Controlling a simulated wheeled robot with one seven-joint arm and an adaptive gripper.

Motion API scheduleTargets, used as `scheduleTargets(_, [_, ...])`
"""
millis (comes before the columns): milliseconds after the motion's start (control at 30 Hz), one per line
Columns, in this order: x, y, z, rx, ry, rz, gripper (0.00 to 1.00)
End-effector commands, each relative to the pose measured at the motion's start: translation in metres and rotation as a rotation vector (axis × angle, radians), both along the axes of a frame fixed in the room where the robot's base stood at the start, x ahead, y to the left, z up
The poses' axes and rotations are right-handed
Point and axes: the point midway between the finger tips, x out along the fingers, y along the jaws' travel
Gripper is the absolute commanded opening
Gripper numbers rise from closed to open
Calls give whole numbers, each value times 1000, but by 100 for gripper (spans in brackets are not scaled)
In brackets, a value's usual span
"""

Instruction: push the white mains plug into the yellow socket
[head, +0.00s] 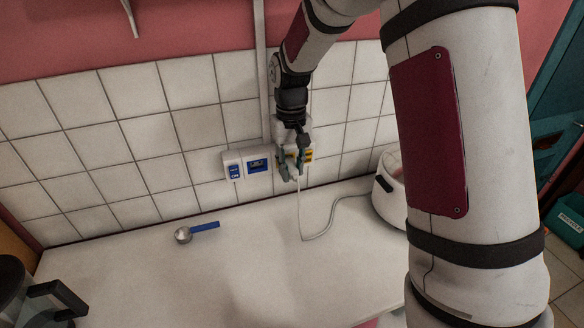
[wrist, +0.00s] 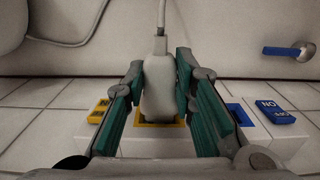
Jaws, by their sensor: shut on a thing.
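In the wrist view the white mains plug (wrist: 158,88) sits between the two green-padded fingers of my gripper (wrist: 160,66), which is shut on it. Its cord runs from its end away from the wall. The yellow socket (wrist: 145,122) shows as a yellow frame around the plug's far end. The plug covers the socket's middle, so I cannot tell whether its pins are in. In the head view my gripper (head: 290,174) is at the wall sockets and mostly hides the plug and the yellow socket.
A blue socket (head: 257,164) and a blue switch (head: 234,172) are left of my gripper. A yellow switch (head: 308,155) is to its right. The white cord (head: 325,232) leads to a white appliance (head: 391,190). A blue-handled scoop (head: 205,227) lies on the otherwise mostly clear counter (head: 170,275).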

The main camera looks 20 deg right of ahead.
Motion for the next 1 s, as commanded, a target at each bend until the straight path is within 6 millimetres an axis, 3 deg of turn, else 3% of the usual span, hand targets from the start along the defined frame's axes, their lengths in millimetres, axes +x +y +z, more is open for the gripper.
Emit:
scheduleTargets(733, [10, 0, 0, 0, -3, 0, 0])
scheduleTargets(767, [10, 0, 0, 0, -3, 0, 31])
scheduleTargets(833, [9, 0, 0, 0, -3, 0, 47])
scheduleTargets(1000, [9, 0, 0, 0, -2, 0, 48])
